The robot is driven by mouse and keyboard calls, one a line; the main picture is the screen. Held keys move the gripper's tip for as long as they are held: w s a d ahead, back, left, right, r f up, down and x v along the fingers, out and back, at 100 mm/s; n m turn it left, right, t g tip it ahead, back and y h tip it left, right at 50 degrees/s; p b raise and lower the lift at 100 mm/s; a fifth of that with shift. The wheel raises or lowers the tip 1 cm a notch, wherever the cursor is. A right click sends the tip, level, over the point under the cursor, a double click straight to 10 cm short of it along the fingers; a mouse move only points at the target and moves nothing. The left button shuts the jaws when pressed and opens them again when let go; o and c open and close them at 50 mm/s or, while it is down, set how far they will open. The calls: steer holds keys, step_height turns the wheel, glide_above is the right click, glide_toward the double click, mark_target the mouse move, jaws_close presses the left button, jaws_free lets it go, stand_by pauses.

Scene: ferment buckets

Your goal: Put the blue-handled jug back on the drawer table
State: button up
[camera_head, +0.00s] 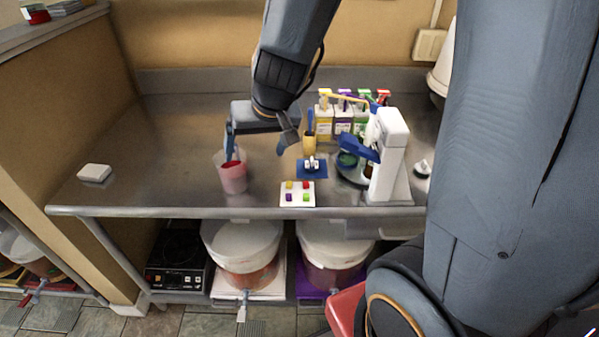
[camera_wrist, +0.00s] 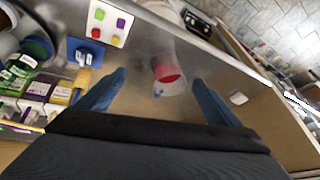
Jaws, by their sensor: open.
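A translucent jug (camera_head: 233,179) with red-pink contents stands on the steel table, near its front edge and left of the middle. In the wrist view the jug (camera_wrist: 168,72) appears between my two blue fingers, beyond their tips. Only a small blue bit shows at its near side, so I cannot make out the handle well. My gripper (camera_head: 256,146) is open and empty, its left finger overlapping the jug's rim in the head view. I cannot tell whether it touches. The steel table (camera_head: 150,165) has a drawer (camera_head: 383,228) under its front right edge.
Right of the jug are a tray with coloured blocks (camera_head: 297,194), a blue mat (camera_head: 312,168), several bottles (camera_head: 343,119) and a white stand device (camera_head: 389,155). A white block (camera_head: 95,173) lies far left. Two buckets (camera_head: 243,250) (camera_head: 333,250) stand below. The table's left half is mostly clear.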

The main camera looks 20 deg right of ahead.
steer(key=s+d+f+g+h, duration=0.1)
steer(key=s+d+g, duration=0.1)
steer(key=s+d, duration=0.4)
steer(key=s, duration=0.4)
steer(key=shift+d+f+n+g+h, duration=0.3)
step_height(320, 180, down, 8)
steer(key=g+b, duration=0.1)
steer(key=b, duration=0.6)
